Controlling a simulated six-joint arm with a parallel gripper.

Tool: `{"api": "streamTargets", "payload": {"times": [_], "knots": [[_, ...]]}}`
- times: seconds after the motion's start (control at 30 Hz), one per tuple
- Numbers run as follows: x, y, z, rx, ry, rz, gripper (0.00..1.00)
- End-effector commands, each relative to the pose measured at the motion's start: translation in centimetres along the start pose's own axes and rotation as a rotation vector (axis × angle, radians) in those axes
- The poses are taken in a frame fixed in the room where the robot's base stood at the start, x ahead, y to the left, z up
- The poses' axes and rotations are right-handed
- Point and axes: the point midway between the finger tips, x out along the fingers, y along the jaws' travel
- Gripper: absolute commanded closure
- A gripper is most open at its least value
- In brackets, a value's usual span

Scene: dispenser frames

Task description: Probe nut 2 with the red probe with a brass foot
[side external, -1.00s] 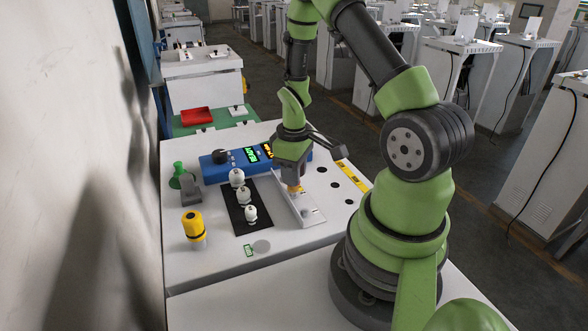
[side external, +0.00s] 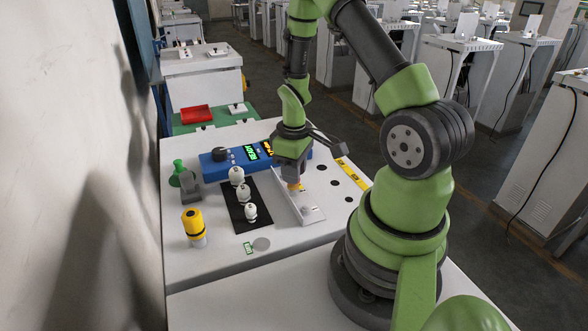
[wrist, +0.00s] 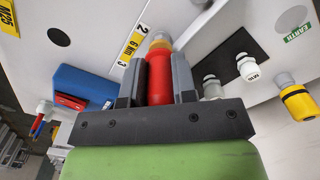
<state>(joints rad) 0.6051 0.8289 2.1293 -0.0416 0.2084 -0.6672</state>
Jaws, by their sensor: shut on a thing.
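My gripper (wrist: 158,82) is shut on the red probe (wrist: 159,78), its dark fingers on either side of the red body. The probe's brass foot (wrist: 159,42) points away from the gripper in the wrist view. In the side view my gripper (side external: 293,168) is over a white angled plate (side external: 305,212), and the foot (side external: 294,186) shows just below the fingers. I cannot tell whether the foot touches anything. A yellow strip (wrist: 133,46) with "2", "6 Nm" and "3" lies beside the foot in the wrist view. I cannot make out nut 2 itself.
A yellow-capped item (side external: 193,224) and a green-topped item (side external: 179,168) stand at the left. The front of the table is mostly clear.

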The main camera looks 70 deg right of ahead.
Motion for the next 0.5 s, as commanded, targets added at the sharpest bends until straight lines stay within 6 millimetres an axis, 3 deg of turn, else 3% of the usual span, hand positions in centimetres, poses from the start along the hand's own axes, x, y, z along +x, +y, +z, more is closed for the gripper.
{"api": "streamTargets", "payload": {"times": [0.5], "knots": [[0.49, 0.0, 0.0, 0.0, 0.0, 0.0, 0.98]]}}
